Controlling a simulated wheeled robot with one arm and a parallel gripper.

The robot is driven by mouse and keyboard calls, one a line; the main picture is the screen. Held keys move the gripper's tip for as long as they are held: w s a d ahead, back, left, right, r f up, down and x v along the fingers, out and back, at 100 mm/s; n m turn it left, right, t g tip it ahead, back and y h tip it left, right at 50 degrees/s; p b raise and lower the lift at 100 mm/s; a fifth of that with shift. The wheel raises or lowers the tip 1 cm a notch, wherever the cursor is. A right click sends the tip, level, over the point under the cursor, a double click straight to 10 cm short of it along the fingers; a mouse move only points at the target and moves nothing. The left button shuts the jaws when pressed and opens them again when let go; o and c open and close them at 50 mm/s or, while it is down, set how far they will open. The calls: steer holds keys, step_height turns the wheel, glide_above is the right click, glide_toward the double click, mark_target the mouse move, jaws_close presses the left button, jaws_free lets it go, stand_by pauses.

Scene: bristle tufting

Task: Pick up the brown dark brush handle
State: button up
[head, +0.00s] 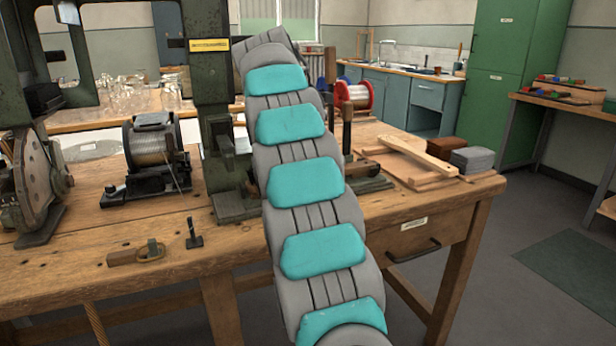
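I cannot single out a dark brown brush handle with certainty. A small brown wooden block (121,257) lies on the front left of the wooden workbench (80,285), beside a brass-coloured loop. A dark brown upright piece (347,125) stands just right of my arm, partly hidden low down; I cannot tell whether it is a handle or part of the machine. My grey and teal arm rises across the middle and hides part of the bench. My gripper is not visible.
A dark green machine column (212,100) stands left of my arm. A wire-spool machine (155,155) and a wheel (35,185) sit further left. Pale wooden strips (415,155), a brown block (440,148) and grey blocks (472,160) lie at the right. Floor is clear at right.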

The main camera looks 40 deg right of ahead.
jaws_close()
